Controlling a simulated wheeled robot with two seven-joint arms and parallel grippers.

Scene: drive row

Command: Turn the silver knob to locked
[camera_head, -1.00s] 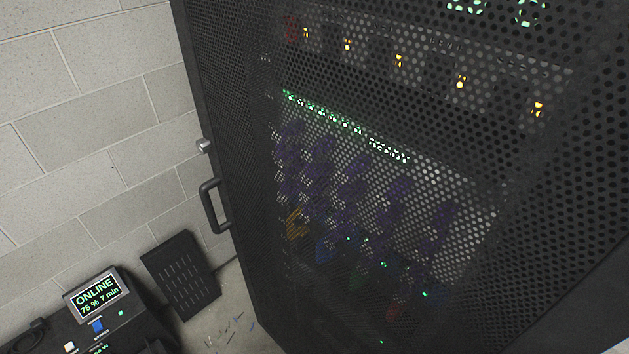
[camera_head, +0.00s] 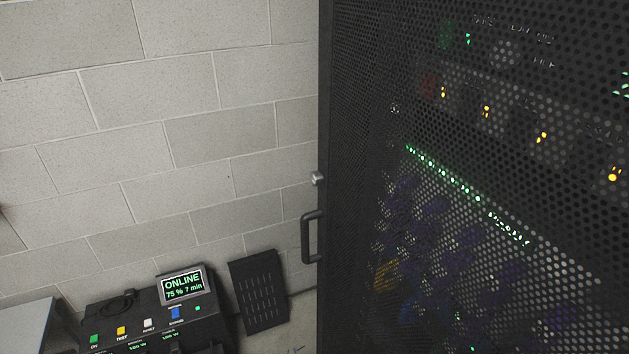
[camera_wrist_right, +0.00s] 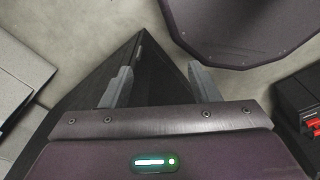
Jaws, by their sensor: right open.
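The silver knob (camera_head: 317,179) sits on the left edge of the black perforated cabinet door (camera_head: 350,120), just above the black door handle (camera_head: 312,237). It is small in the head view, and I cannot tell which way it is turned. My right gripper (camera_wrist_right: 160,88) shows in the right wrist view with its two grey fingers apart and nothing between them. It is away from the knob, which does not show in that view. My left gripper is in neither view.
A black power unit (camera_head: 150,310) with a lit ONLINE screen and coloured buttons stands at the lower left. A dark slotted panel (camera_head: 258,292) leans on the block wall (camera_head: 200,130) beside it. A grey box (camera_head: 25,325) is at the far lower left.

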